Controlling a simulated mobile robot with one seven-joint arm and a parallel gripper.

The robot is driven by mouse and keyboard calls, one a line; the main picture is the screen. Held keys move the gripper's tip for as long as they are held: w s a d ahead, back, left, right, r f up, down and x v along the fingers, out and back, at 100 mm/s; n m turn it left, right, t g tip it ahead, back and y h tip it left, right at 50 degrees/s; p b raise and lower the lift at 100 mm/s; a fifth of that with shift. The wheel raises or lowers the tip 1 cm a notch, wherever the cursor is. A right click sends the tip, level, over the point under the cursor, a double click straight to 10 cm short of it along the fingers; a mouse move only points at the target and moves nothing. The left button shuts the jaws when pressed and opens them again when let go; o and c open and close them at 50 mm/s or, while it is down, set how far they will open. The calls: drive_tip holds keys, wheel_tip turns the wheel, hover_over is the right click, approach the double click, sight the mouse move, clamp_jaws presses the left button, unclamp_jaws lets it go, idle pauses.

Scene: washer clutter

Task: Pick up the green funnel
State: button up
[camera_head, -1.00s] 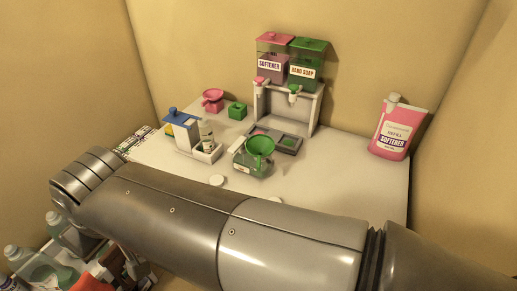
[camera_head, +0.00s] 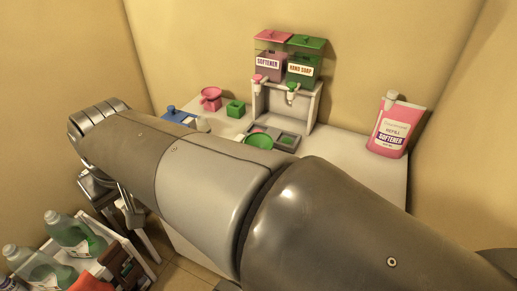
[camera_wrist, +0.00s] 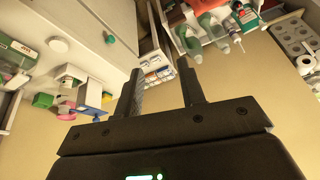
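The green funnel (camera_head: 258,141) shows in the head view on the white table, in front of the dispenser stand. Only its rim and bowl show; my arm hides its lower part and whatever is under it. My gripper (camera_wrist: 160,88) is open in the wrist view, with nothing between its two fingers. It is beyond the table's left side in the head view, well apart from the funnel. I cannot make out the green funnel for sure in the wrist view.
A dispenser stand (camera_head: 313,108) with pink and green tanks stands at the back. A lower shelf of bottles (camera_head: 75,235) is at the lower left.

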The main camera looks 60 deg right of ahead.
drive_tip(key=d+m+g, duration=0.2)
drive_tip(key=d+m, duration=0.3)
drive_tip(key=d, duration=0.9)
drive_tip(key=s+d+f+m+g, duration=0.1)
drive_tip(key=s+d+m, duration=0.1)
drive_tip(key=s+d, duration=0.2)
drive_tip(key=s+d+f+m, duration=0.1)
drive_tip(key=s+d, duration=0.3)
drive_tip(key=d, duration=0.4)
drive_tip(key=s+d+f+m+g, duration=0.1)
drive_tip(key=s+d+f+m, duration=0.1)
drive_tip(key=s+d, duration=0.2)
drive_tip(key=shift+s+d+m+g+y, duration=0.15)
drive_tip(key=shift+d+m, duration=0.05)
drive_tip(key=shift+d, duration=0.5)
drive_tip(key=shift+s+d+m+g+y, duration=0.1)
drive_tip(key=shift+d+m+g+y, duration=0.1)
drive_tip(key=shift+d, duration=0.45)
wheel_tip(320, 180, down, 5)
drive_tip(key=shift+r, duration=0.2)
drive_tip(key=shift+w+d+f, duration=0.1)
drive_tip(key=shift+d+f, duration=0.1)
drive_tip(key=shift+f, duration=1.3)
drive_tip(key=shift+d+f, duration=0.15)
drive_tip(key=shift+f, duration=1.3)
drive_tip(key=shift+c, duration=0.5)
clamp_jaws()
